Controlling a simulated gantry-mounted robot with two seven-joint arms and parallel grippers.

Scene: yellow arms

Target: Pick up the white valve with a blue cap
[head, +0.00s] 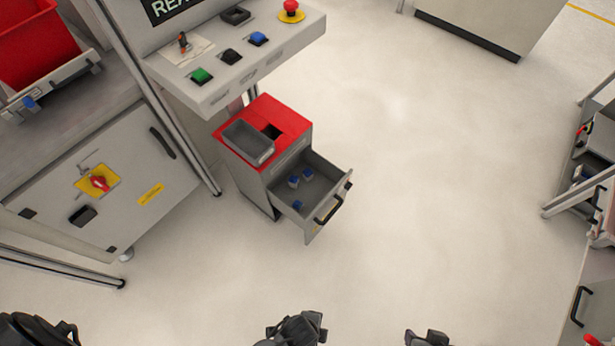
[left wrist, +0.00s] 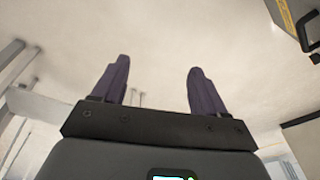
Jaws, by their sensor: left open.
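Small white pieces with blue caps lie in the open grey drawer (head: 322,183) in the head view. One valve (head: 293,181) lies near the middle, another (head: 307,174) lies close beside it, and a third small blue piece (head: 298,205) is near the drawer's front left. They are too small to tell their exact shape. My left gripper (left wrist: 158,85) shows in the left wrist view with its two dark fingers apart and nothing between them. No valve shows in that view.
The drawer belongs to a low cabinet with a red top (head: 290,118) holding a grey bin (head: 248,143). A control panel (head: 235,60) with coloured buttons overhangs behind it. A grey workbench cabinet (head: 120,190) stands left. The floor (head: 440,180) to the right is clear.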

